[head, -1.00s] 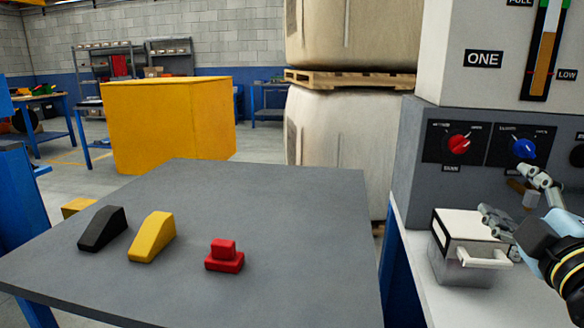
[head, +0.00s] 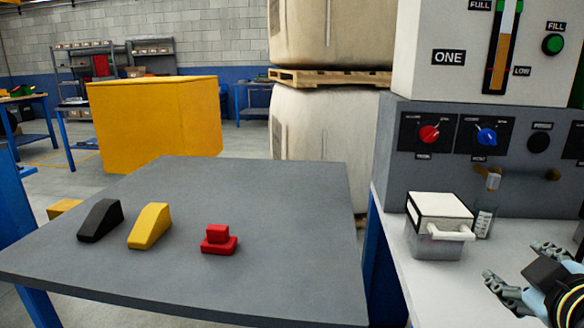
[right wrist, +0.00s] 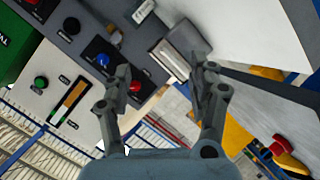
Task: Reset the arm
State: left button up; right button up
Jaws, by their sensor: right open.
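My right gripper (head: 520,272) is at the lower right of the head view, over the white bench. It is open and empty. In the right wrist view its two fingers (right wrist: 163,92) stand apart with nothing between them. A white-lidded clear box (head: 437,228) with a handle sits on the bench to the left of the gripper, apart from it. My left gripper is not in view.
A grey panel (head: 390,172) with a red knob (head: 429,134) and a blue knob (head: 486,136) stands behind the box. A grey table (head: 290,215) on the left holds a black wedge (head: 100,221), a yellow wedge (head: 149,226) and a red block (head: 219,241).

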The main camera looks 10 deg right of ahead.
jog(key=s+a+f+m+g+y, duration=0.25)
jog(key=s+a+f+g, duration=0.2)
jog(key=s, duration=0.45)
jog(key=s+a+f+m+g+y, duration=0.2)
jog(key=s+a+f+g+y, duration=0.25)
jog(key=s, duration=0.45)
jog(key=s+d+f+g+h, duration=0.1)
jog(key=s+d+f, duration=0.1)
jog(key=f, duration=1.3)
jog(key=s+d+f+g+h, duration=0.1)
jog(key=s+f, duration=0.1)
jog(key=f, duration=1.2)
jog(key=s+d+f, duration=0.1)
jog(key=s+f, duration=1.2)
jog(key=s, duration=0.4)
jog(key=shift+s+d+f+g, duration=0.2)
jog(key=shift+f+g, duration=0.1)
jog(key=shift+f, duration=0.1)
